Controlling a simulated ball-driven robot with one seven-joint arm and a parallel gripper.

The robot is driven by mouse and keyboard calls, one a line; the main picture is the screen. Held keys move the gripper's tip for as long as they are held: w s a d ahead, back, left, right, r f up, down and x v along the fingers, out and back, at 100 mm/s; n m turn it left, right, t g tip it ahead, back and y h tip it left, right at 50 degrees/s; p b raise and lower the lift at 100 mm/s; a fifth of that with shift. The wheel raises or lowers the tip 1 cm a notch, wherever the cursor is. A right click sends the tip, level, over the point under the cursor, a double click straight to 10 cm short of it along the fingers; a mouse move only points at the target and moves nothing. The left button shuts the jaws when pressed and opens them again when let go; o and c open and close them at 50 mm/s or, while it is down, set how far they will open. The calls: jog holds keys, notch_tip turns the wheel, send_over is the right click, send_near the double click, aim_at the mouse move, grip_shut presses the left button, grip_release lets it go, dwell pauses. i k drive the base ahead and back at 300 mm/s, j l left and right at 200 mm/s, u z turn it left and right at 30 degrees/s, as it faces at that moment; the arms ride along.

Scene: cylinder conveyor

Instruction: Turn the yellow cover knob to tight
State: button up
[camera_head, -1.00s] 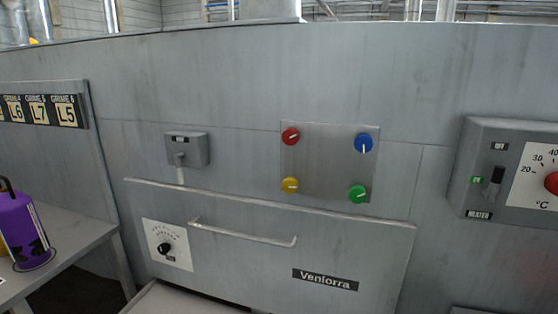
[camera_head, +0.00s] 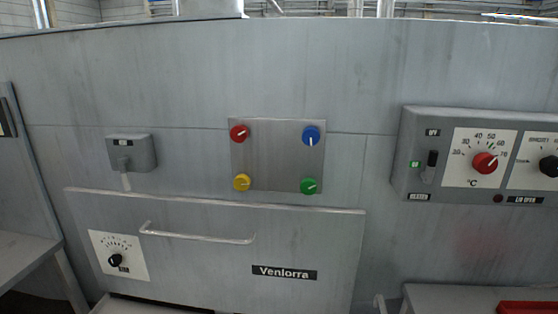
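The yellow cover knob (camera_head: 242,182) sits at the lower left corner of a square metal plate (camera_head: 277,156) on the grey machine front. It carries a light pointer mark that looks roughly horizontal. A red knob (camera_head: 239,133) is above it, a blue knob (camera_head: 311,136) is at the upper right and a green knob (camera_head: 309,186) is at the lower right. Nothing touches the knobs. No tight or loose marking is readable. My gripper is not in view.
Below the plate is a panel with a bar handle (camera_head: 198,236) and a black dial (camera_head: 115,261). A grey switch box (camera_head: 132,153) is at left. A heater control box (camera_head: 478,158) is at right. A table (camera_head: 30,255) stands at left, and a red object (camera_head: 530,307) at lower right.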

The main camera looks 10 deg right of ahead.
aim_at(242, 183)
jog(key=i+j, duration=0.7)
jog(key=j, duration=0.15)
